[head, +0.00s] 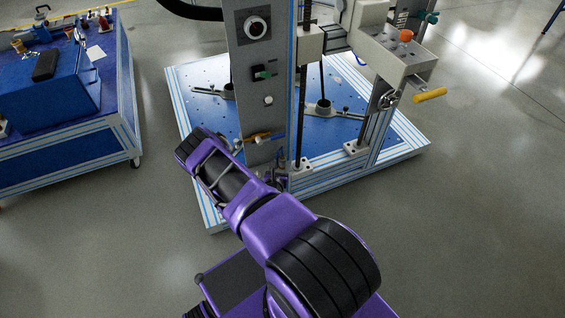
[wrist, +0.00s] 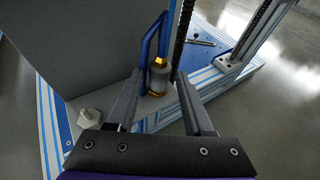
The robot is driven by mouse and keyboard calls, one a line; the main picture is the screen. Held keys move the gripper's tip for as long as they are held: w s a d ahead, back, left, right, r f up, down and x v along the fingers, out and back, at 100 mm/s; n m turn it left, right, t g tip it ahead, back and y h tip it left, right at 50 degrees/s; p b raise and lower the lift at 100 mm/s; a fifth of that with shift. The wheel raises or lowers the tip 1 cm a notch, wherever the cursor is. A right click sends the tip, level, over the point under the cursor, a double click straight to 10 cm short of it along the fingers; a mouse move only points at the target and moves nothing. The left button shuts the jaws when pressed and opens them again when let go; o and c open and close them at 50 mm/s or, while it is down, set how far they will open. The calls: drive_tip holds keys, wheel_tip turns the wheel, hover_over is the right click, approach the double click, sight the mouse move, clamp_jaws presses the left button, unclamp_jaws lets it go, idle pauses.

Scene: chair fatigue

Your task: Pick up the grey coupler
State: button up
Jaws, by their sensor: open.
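The grey coupler, a short grey cylinder (wrist: 158,79) with brass fittings above and below it, stands beside a blue bent tube in the wrist view. My gripper (wrist: 160,76) is open, its two dark fingers reaching forward on the left and right of the coupler. In the picture the coupler sits in the gap between the fingertips. The fingers do not visibly touch it, and I cannot tell how deep between them it lies. In the head view my arm hides much of this area and the coupler is not clear.
The test machine's grey column (head: 262,95) rises close beside the coupler, above a blue base plate (head: 205,75). A black threaded rod (wrist: 183,35) stands just behind. A blue cart (head: 70,155) stands at left; open floor lies right.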

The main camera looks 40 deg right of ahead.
sight(282, 162)
drive_tip(key=x, duration=0.3)
drive_tip(key=shift+w+d+f+b, duration=0.15)
drive_tip(key=shift+w+d+b, duration=0.1)
drive_tip(key=shift+w+b, duration=0.05)
clamp_jaws()
